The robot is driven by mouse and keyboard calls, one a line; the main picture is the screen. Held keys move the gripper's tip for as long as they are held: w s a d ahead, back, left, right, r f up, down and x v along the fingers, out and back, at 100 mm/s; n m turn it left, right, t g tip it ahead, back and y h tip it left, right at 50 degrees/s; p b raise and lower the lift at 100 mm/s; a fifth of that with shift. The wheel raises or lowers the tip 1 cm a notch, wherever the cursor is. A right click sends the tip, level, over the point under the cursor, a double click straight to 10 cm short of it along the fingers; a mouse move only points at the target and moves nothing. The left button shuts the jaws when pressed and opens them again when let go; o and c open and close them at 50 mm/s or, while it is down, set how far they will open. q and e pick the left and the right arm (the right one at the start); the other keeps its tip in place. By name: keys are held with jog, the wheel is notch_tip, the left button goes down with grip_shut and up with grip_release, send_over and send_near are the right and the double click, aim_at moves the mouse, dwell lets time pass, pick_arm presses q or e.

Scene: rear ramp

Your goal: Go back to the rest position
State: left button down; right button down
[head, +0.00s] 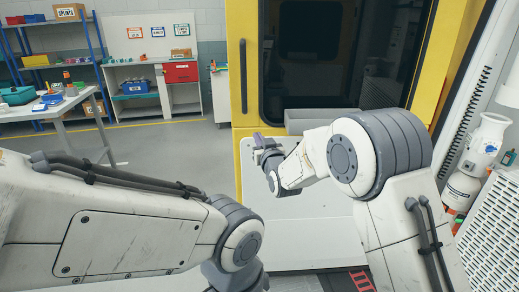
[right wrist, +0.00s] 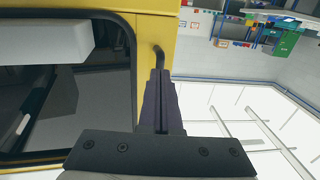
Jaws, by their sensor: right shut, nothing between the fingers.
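My right gripper (head: 259,139) is small in the head view, at the end of my bent right arm, in front of the yellow vehicle's pale rear ramp (head: 310,230). In the right wrist view its two dark fingers (right wrist: 162,85) lie together, with nothing between them. My left arm comes in from the left and bends down at the lower middle; its gripper is outside the head view.
A yellow-framed vehicle rear with a dark window (head: 330,60) and a door handle (head: 243,76) stands behind the right gripper. Open floor lies between.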

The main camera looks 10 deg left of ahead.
jog(key=s+d+f+n+g+h+p, duration=0.1)
jog(key=s+d+g, duration=0.3)
jog(key=s, duration=1.1)
jog(key=s+d+f+g+h+p, duration=0.2)
jog(key=s+d+g, duration=0.3)
jog(key=s, duration=1.1)
jog(key=s+d+f+n+g+h+p, duration=0.1)
jog(key=s+d+g, duration=0.4)
jog(key=s, duration=1.1)
jog(key=f+g+h, duration=0.1)
jog(key=g+h, duration=0.1)
jog(key=shift+f+n+g+p, duration=0.3)
